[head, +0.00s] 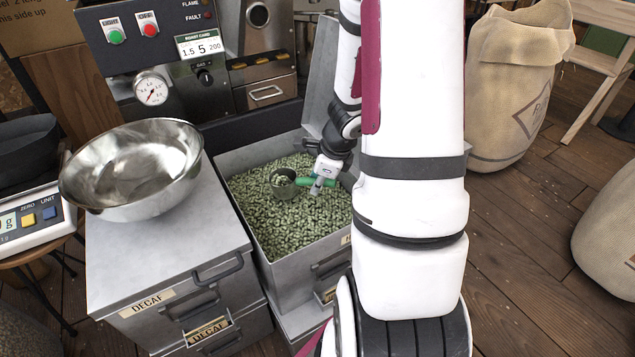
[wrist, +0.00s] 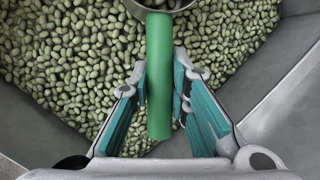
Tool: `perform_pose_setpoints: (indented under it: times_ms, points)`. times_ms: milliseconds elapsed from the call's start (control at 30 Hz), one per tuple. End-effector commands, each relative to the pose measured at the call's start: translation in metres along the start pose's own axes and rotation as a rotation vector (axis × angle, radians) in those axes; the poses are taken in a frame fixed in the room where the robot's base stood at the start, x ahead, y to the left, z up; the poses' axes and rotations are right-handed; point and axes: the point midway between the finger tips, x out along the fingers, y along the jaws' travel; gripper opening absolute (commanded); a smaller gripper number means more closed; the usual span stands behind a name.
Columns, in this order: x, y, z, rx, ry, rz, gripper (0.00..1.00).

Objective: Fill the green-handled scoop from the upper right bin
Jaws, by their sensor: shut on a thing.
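The green-handled scoop (head: 285,183) is at the surface of the green beans in the open upper right bin (head: 240,222). Some beans show inside its round metal cup in the head view. In the wrist view its green handle (wrist: 159,75) runs down between the fingers, and only the lower rim of the cup shows at the top edge. My gripper (head: 322,181) is shut on the handle, with a teal-padded finger on each side (wrist: 163,88). How deep the cup sits in the beans cannot be told. My arm hides the right part of the bin.
A steel bowl (head: 132,170) stands on the closed left bin (head: 150,262) labelled DECAF. A scale (head: 38,220) is at the far left. The roaster panel (head: 150,40) rises behind. Burlap sacks (head: 510,90) stand on the floor at right. The bin's metal walls (wrist: 275,85) border the beans.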

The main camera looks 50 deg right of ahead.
Motion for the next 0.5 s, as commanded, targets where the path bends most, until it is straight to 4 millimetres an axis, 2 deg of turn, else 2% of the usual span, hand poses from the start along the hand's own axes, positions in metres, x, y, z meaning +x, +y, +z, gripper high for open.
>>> perform_pose_setpoints:
  times_ms: [500]
  points:
    - [-0.033,-0.007,0.010,0.001,0.000,-0.001,0.00]
